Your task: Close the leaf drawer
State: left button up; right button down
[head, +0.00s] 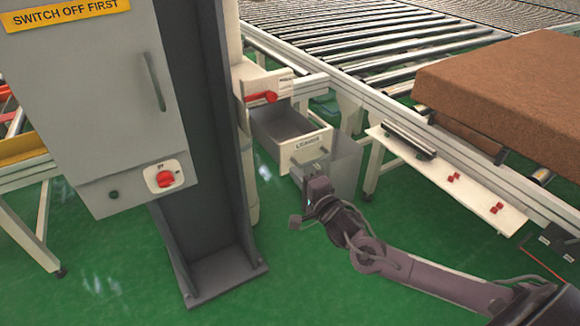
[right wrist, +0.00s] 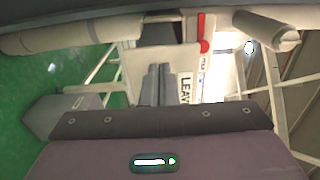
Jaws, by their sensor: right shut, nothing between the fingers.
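The leaf drawer (head: 318,142) is pulled out of a white cabinet in the head view, its grey inside visible from above. Its pale front carries a label reading LEAVES. In the right wrist view, the label (right wrist: 185,88) shows sideways beside the fingers. My right gripper (head: 300,160) is shut and empty, in front of the drawer's front panel. Its two dark fingers lie together against the view of the front panel in the right wrist view (right wrist: 155,82). Whether they touch the panel I cannot tell. My left gripper is out of view.
A red handle (head: 261,97) sits on the cabinet above the drawer. A grey bin (head: 342,168) stands below and beside the drawer. A dark post (head: 215,150) and a grey switch box (head: 100,100) stand left. A roller conveyor (head: 350,45) with a brown mattress (head: 510,90) lies right.

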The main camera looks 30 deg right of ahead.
aim_at(284, 162)
jog(key=shift+w+a, duration=0.15)
jog(key=shift+w, duration=1.75)
